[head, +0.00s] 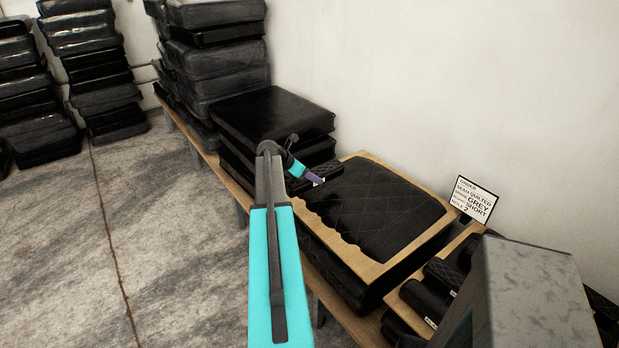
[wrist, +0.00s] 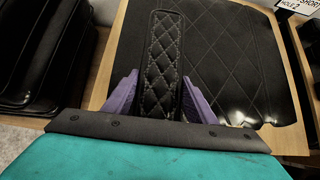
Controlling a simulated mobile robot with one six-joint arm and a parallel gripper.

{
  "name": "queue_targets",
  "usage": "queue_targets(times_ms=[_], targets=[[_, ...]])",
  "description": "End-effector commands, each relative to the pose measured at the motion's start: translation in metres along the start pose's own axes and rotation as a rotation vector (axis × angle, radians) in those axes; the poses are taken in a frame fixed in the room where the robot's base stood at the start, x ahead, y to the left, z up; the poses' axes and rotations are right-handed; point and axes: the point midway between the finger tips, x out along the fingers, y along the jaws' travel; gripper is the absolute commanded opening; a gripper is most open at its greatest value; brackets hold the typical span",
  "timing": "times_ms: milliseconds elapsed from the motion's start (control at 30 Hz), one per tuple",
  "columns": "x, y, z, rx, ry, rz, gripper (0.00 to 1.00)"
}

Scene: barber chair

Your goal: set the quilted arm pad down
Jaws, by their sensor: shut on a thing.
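The quilted arm pad (wrist: 162,60) is long, narrow and black with pale diamond stitching. It stands out from between the purple fingers of my gripper (wrist: 160,95), which are shut on its sides. In the head view my gripper (head: 316,180) is over the left edge of a wooden board (head: 372,268), and the arm pad (head: 329,168) is dark against the black cushions behind. A wide black quilted panel (head: 385,207) lies on the board and also shows behind the pad in the wrist view (wrist: 225,60). I cannot tell whether the pad touches anything below.
A stack of black cushions (head: 275,118) stands left of the board. Smaller black pads (head: 440,275) lie in a wooden holder at right. An order card (head: 474,198) reading "GREY" and "SHORT" stands by the wall. Open floor (head: 170,240) lies left of the bench.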

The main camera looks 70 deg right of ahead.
Motion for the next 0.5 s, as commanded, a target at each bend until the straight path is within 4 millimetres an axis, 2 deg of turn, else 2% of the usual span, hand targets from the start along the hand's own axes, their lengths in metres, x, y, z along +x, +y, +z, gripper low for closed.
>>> queue_targets(times_ms=[500], targets=[[0.025, 0.001, -0.026, -0.001, -0.002, 0.001, 0.1]])
